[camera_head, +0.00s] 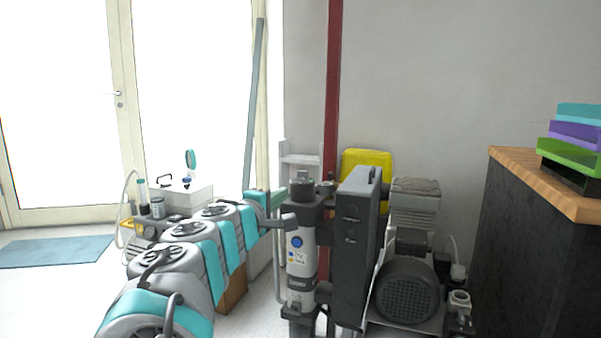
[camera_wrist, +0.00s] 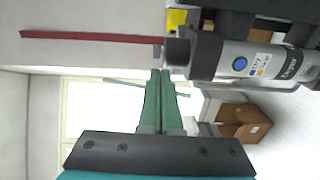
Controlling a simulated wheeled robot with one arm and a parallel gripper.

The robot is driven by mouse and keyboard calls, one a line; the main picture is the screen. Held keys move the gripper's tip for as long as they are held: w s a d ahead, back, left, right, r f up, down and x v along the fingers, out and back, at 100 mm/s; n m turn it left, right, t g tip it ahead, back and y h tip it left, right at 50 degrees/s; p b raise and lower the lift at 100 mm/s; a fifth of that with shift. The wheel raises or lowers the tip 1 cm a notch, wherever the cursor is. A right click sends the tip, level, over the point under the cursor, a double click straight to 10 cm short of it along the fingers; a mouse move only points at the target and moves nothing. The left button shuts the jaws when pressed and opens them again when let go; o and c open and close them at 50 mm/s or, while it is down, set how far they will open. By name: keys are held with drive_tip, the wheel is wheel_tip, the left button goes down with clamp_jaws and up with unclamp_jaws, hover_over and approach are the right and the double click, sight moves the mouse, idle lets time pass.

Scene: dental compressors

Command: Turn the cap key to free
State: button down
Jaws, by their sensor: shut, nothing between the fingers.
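A silver canister with a blue button (camera_head: 299,255) stands upright in the middle of the head view, and lies sideways in the wrist view (camera_wrist: 236,60). A dark round cap (camera_head: 301,188) sits on its top. A grey stub fitting (camera_head: 277,222) sticks out from its upper left side; a dark grey cylindrical end (camera_wrist: 178,52) shows in the wrist view. I cannot tell which part is the cap key, nor read its position. My gripper (camera_head: 280,193) is shut and empty, its green fingers (camera_wrist: 160,73) close beside the canister's upper end. Contact is unclear.
A black panel (camera_head: 358,245) and a compressor motor (camera_head: 405,290) stand right of the canister. A red pole (camera_head: 333,90) and yellow container (camera_head: 367,165) are behind. A cabinet (camera_head: 540,240) with trays closes off the right. Cardboard boxes (camera_wrist: 240,123) lie below.

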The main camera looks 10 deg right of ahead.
approach(305, 175)
drive_tip(key=x, duration=0.7)
drive_tip(key=shift+f, duration=0.1)
drive_tip(key=shift+s+d+n+t+y+b, duration=0.1)
drive_tip(key=shift+n+t+y+b, duration=0.2)
drive_tip(key=shift+n+y+b, duration=0.25)
drive_tip(key=shift+s+d+n+t+y+b, duration=0.1)
drive_tip(key=shift+n+t+y+b, duration=0.2)
drive_tip(key=shift+n+y+b, duration=0.25)
idle(0.5)
